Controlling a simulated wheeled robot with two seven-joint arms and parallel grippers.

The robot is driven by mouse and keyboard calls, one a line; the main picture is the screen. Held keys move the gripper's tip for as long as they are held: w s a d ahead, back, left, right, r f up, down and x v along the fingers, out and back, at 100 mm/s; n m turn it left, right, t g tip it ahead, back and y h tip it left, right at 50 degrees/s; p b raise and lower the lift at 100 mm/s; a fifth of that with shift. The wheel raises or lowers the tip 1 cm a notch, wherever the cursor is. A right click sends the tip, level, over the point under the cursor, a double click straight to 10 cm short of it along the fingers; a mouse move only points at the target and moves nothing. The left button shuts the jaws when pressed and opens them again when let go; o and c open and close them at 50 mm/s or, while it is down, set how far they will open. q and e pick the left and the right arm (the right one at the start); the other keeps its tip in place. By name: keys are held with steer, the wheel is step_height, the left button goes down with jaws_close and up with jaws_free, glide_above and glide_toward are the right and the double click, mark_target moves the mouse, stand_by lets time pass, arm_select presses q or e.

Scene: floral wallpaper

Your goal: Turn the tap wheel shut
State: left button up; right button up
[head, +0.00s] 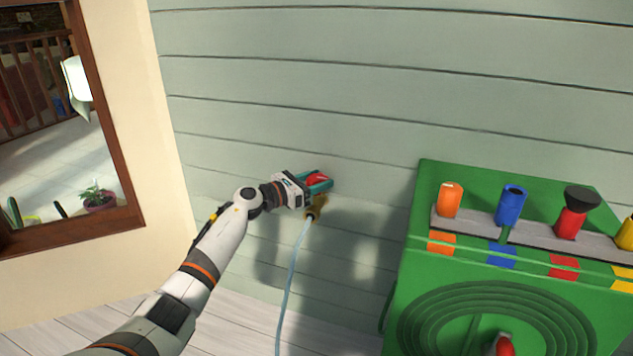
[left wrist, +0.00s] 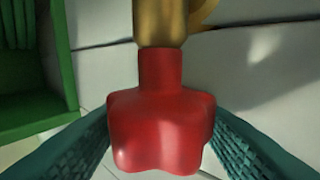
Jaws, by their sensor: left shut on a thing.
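The red tap wheel (head: 318,179) is at the wall in the middle of the head view, partly hidden by my left gripper (head: 325,183). In the left wrist view the red wheel (left wrist: 162,130) fills the middle, with a brass tap stem (left wrist: 162,25) beyond it. My left gripper's teal fingers (left wrist: 160,142) are on both sides of the wheel, shut on it. The brass tap body (head: 314,207) shows below the gripper in the head view, with a pale hose (head: 291,275) hanging from it. My right gripper is not in view.
A green cabinet (head: 412,290) with coloured pegs on a grey shelf stands to the right of the tap. Pale green plank wall (head: 350,80) surrounds the tap. A wood-framed window (head: 120,160) is at the left. The wall space between tap and cabinet is clear.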

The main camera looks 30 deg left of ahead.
arm_select(q)
steer(key=o, duration=0.7)
steer(key=p+v, duration=0.2)
steer(key=v, duration=1)
